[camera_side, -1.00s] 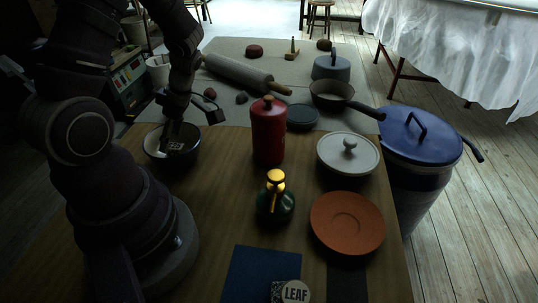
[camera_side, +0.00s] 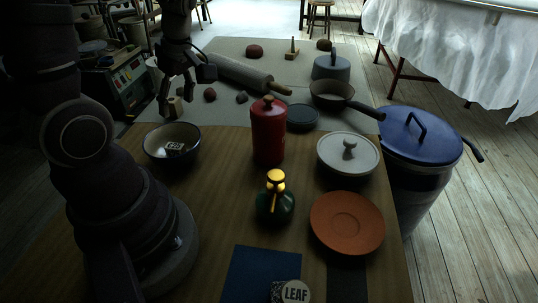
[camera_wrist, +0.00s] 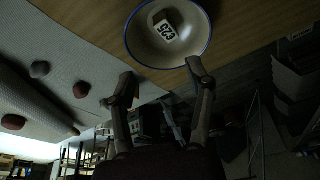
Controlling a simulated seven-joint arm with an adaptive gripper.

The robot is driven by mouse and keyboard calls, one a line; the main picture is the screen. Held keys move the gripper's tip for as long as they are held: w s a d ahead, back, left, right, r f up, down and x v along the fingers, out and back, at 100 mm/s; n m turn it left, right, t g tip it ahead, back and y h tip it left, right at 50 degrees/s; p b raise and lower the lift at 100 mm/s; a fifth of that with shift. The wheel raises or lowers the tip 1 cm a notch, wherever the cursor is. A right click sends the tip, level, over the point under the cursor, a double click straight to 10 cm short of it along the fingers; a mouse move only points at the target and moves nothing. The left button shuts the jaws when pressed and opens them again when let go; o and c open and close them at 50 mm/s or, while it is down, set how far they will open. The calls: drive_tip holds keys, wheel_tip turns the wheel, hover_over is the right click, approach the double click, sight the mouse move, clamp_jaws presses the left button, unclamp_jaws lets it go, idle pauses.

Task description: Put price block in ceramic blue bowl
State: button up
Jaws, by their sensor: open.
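The price block (camera_side: 175,147) lies inside the ceramic blue bowl (camera_side: 158,158), which stands on the wooden table beside my arm. The wrist view shows the small pale block (camera_wrist: 166,30) with dark characters resting on the bowl's inner floor, and the bowl (camera_wrist: 205,40) has a cream inside and a blue rim. My gripper (camera_side: 188,94) is above and behind the bowl in the side view, clear of it. In the wrist view my gripper (camera_wrist: 160,76) has its two fingers spread apart with nothing between them.
A red canister (camera_side: 268,135) stands right of the bowl. A dark green bottle with a gold top (camera_side: 275,204), a white lidded pot (camera_side: 348,157) and a terracotta plate (camera_side: 347,223) stand farther right.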

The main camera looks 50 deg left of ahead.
drive_tip(key=w+d+r+m+t+h, duration=0.1)
drive_tip(key=d+r+m+t, duration=0.2)
drive_tip(key=d+m, duration=0.4)
drive_tip(key=d+r+m+t+h, duration=0.2)
drive_tip(key=d+m, duration=0.6)
drive_tip(key=m, duration=0.8)
wheel_tip(320, 180, up, 3)
drive_tip(key=shift+w+d+f+t, duration=0.1)
drive_tip(key=shift+w+d+t, duration=0.2)
drive_tip(key=shift+t, duration=0.7)
